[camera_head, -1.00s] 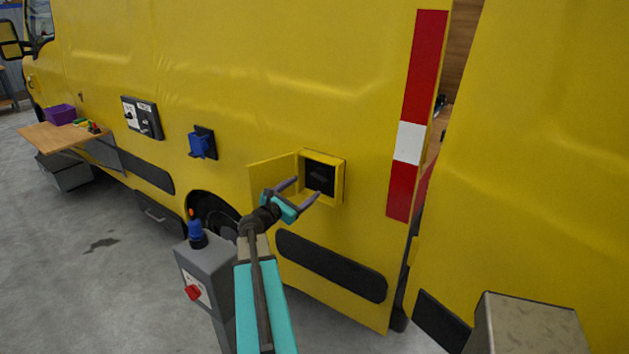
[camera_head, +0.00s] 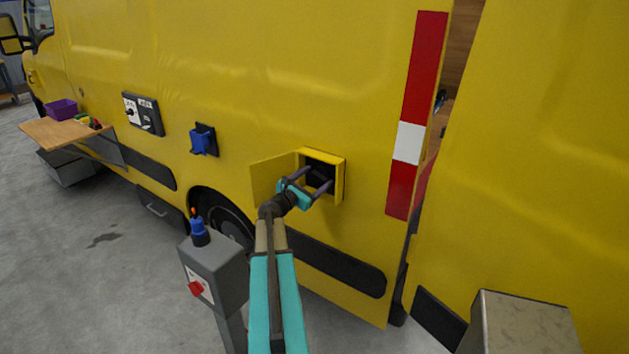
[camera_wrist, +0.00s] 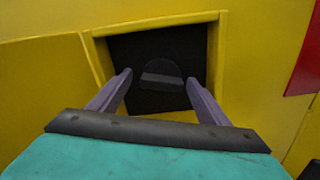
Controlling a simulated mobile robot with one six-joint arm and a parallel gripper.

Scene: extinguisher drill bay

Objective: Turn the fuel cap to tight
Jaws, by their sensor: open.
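The black fuel cap (camera_wrist: 160,76) sits in a dark square recess behind an open yellow flap (camera_head: 272,177) on the van's side. In the wrist view it is round with a raised grip bar lying about level. In the head view the cap (camera_head: 318,175) is partly hidden by my gripper. My gripper (camera_head: 311,178) is open and empty at the mouth of the recess. In the wrist view its two fingers (camera_wrist: 160,80) stand to the left and right of the cap, with a gap on each side. I cannot tell how deep the fingertips reach.
The recess has a yellow frame (camera_head: 340,178) close around my fingers. A grey pedestal (camera_head: 213,262) with a red knob stands left of my arm. A blue socket (camera_head: 202,140) and a switch panel (camera_head: 142,113) are further left. A metal box (camera_head: 525,325) is at lower right.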

